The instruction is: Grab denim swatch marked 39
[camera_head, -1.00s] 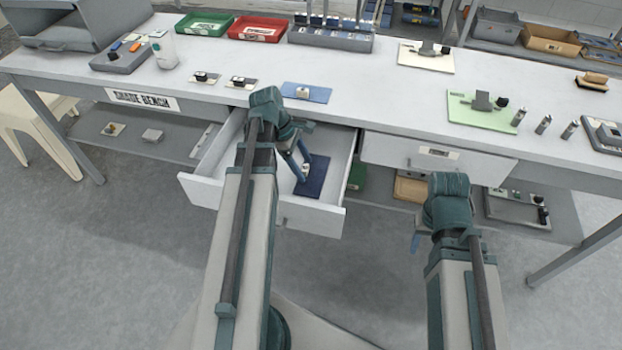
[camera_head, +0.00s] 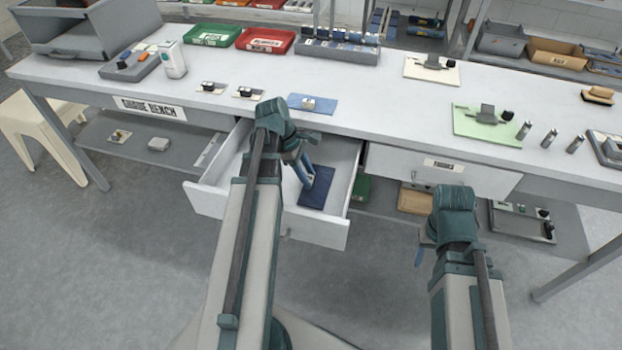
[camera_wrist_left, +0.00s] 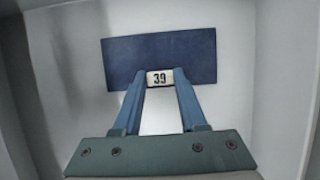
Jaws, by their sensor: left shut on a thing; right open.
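The denim swatch marked 39 (camera_wrist_left: 200,52) is a dark blue rectangle in the left wrist view, with a white label reading 39 at its near edge. It lies in the open drawer (camera_head: 316,230) in the head view, where the swatch (camera_head: 316,192) is partly hidden by my gripper. My left gripper (camera_wrist_left: 159,74) has its two blue fingers at either side of the label, shut on it. In the head view the left gripper (camera_head: 305,180) reaches down into the drawer. My right gripper (camera_head: 420,255) hangs open in front of the bench, its fingers mostly hidden.
The bench top (camera_head: 370,100) is above the drawer. Another blue swatch (camera_head: 313,104) lies on it, with a green one (camera_head: 487,124) to the right. A closed drawer (camera_head: 440,168) is to the right of the open one. A stool (camera_head: 45,125) stands at left.

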